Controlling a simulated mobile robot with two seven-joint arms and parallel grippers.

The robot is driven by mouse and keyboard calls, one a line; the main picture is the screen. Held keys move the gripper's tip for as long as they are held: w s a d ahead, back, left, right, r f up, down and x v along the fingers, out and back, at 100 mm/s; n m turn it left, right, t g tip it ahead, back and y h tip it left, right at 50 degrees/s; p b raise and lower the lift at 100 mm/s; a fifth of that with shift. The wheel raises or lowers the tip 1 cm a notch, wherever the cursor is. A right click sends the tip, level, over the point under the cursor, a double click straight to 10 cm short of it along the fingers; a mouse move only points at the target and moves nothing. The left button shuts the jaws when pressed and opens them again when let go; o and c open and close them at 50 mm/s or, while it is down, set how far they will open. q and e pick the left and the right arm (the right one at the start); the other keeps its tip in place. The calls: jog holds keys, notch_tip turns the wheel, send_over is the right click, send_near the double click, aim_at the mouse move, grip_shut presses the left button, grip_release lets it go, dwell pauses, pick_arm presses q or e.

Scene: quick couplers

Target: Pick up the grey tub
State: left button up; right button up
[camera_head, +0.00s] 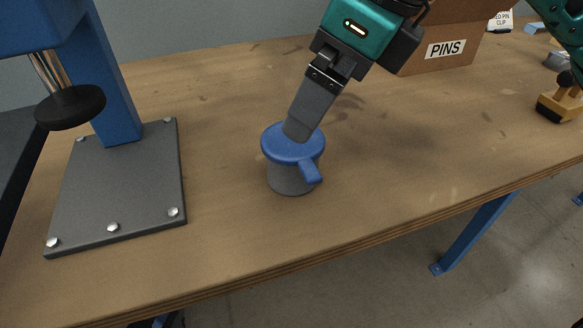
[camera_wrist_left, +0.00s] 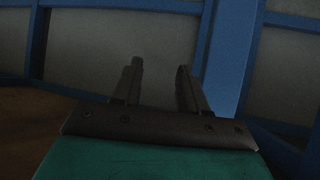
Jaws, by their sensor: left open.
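The grey tub (camera_head: 291,178) stands upright on the wooden bench in the head view. It has a blue lid (camera_head: 279,147) with a tab pointing to the lower right. My right gripper (camera_head: 298,132) comes down from the upper right, its fingers tilted and overlapping the lid's top. The fingers line up in this view, so I cannot tell their gap or whether they touch the lid. My left gripper (camera_wrist_left: 158,66) shows only in the left wrist view, open and empty, in front of blue framework; the tub is not in that view.
A dark base plate (camera_head: 120,185) with a blue post and a round black disc (camera_head: 70,107) stands left of the tub. A cardboard box marked PINS (camera_head: 440,48) is at the back right. A wooden-and-black item (camera_head: 560,106) lies far right. The bench's front edge (camera_head: 350,241) is near the tub.

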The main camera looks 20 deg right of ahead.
aim_at(288, 181)
jog(key=x, duration=0.4)
jog(key=b+x, duration=0.1)
jog(key=x, duration=0.2)
jog(key=shift+s+a+f, duration=0.15)
jog(key=shift+s+f, duration=0.1)
jog(key=shift+w+f+b, duration=0.1)
jog(key=shift+f+b, duration=0.15)
jog(key=shift+b, duration=0.05)
jog(key=shift+a, duration=0.1)
jog(key=c, duration=0.8)
jog(key=shift+c, duration=0.4)
jog(key=shift+r, duration=0.1)
